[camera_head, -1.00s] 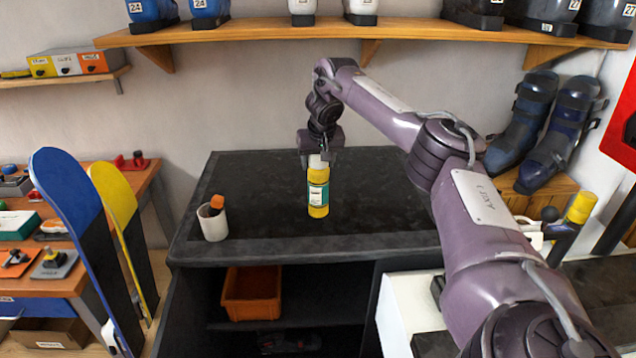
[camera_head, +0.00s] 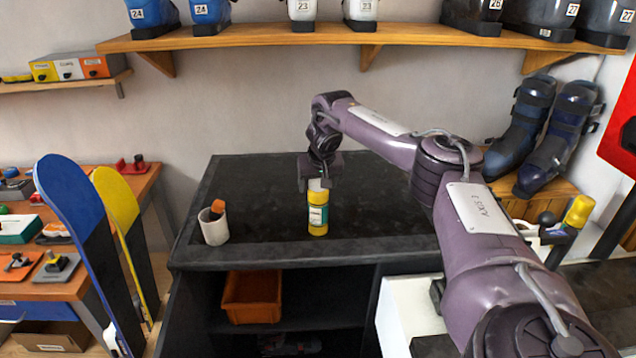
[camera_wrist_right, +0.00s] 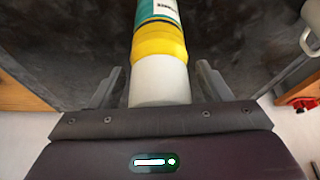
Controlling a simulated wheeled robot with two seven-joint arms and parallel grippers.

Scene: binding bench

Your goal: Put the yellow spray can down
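The yellow spray can (camera_head: 318,222) has a green and white label and a pale cap. It stands upright on the dark bench top (camera_head: 265,200), near the front middle. My right gripper (camera_head: 319,186) is over it, pointing down, with its fingers either side of the cap. In the right wrist view the can (camera_wrist_right: 160,42) lies between the two fingers (camera_wrist_right: 159,68), with a narrow gap showing on each side, so the gripper looks open. My left gripper is not in view.
A white cup (camera_head: 214,232) with an orange-topped item stands left of the can. An orange bin (camera_head: 252,297) sits on the shelf below. Skis (camera_head: 75,215) lean at the left. A boot shelf (camera_head: 370,34) runs above. The bench is clear around the can.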

